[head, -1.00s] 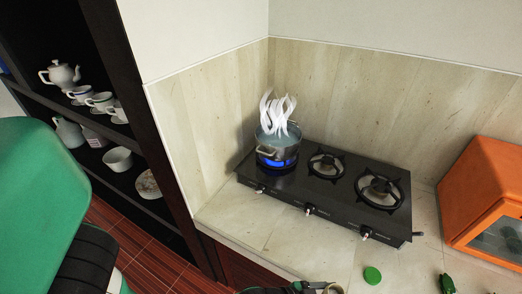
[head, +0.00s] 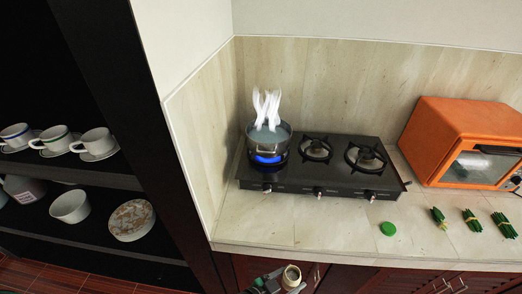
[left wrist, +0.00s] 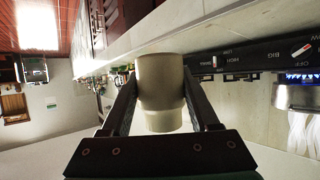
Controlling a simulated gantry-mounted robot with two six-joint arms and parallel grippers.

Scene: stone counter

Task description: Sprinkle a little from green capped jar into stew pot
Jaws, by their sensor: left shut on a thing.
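The stew pot (head: 268,141) stands on the left burner of the black stove, over a blue flame, with white steam rising from it. It shows partly at the right edge of the left wrist view (left wrist: 296,97). My left gripper (head: 280,284) is at the bottom of the head view, in front of the counter edge and below the pot. It is shut on a pale cream jar (head: 292,275), whose open top faces up toward the head camera. The jar fills the middle of the left wrist view (left wrist: 160,92). A round green cap (head: 388,229) lies on the counter. My right gripper is not in view.
The stove (head: 318,178) has two empty burners to the right of the pot. An orange oven (head: 462,140) stands at the right, with several green bundles (head: 472,221) in front. Dark shelves with cups (head: 95,142) stand at the left. The counter before the stove is mostly clear.

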